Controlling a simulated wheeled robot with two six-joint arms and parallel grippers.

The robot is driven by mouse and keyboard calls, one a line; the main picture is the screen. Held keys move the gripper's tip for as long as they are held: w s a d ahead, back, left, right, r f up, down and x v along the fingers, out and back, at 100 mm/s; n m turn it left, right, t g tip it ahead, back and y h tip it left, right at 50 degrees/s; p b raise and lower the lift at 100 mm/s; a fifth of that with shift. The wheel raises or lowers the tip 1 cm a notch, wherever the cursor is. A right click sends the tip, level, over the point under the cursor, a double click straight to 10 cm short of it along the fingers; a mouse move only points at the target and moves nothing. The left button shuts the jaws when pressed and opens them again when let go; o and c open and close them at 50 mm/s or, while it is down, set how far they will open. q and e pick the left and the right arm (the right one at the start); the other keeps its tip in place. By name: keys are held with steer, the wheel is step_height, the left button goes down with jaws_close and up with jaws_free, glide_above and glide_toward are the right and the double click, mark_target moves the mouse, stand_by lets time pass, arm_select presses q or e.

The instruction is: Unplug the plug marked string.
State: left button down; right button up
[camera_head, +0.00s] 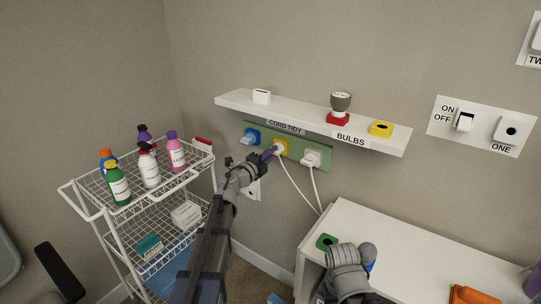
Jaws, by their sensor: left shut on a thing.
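A green strip (297,154) on the wall under the shelf carries a blue plug (250,136), a yellow plug (283,147) and a white plug (312,158). White cords hang from the yellow and white plugs. I cannot read the word "string" on any of them. My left gripper (274,151) reaches up from below and is shut on the yellow plug, partly hiding it. The yellow plug is still at the strip; whether it is fully seated is unclear. My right gripper (348,268) is low over the white cabinet, and its jaws cannot be made out.
A wire trolley (88,205) with bottles stands left. A white cabinet (430,262) stands right.

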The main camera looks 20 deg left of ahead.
arm_select(q)
steer(key=c, duration=0.8)
jaws_free()
steer(key=shift+w, duration=0.1)
steer(key=shift+o, duration=0.2)
steer(key=v, duration=0.7)
steer(key=shift+s, duration=0.4)
steer(key=shift+a, duration=0.1)
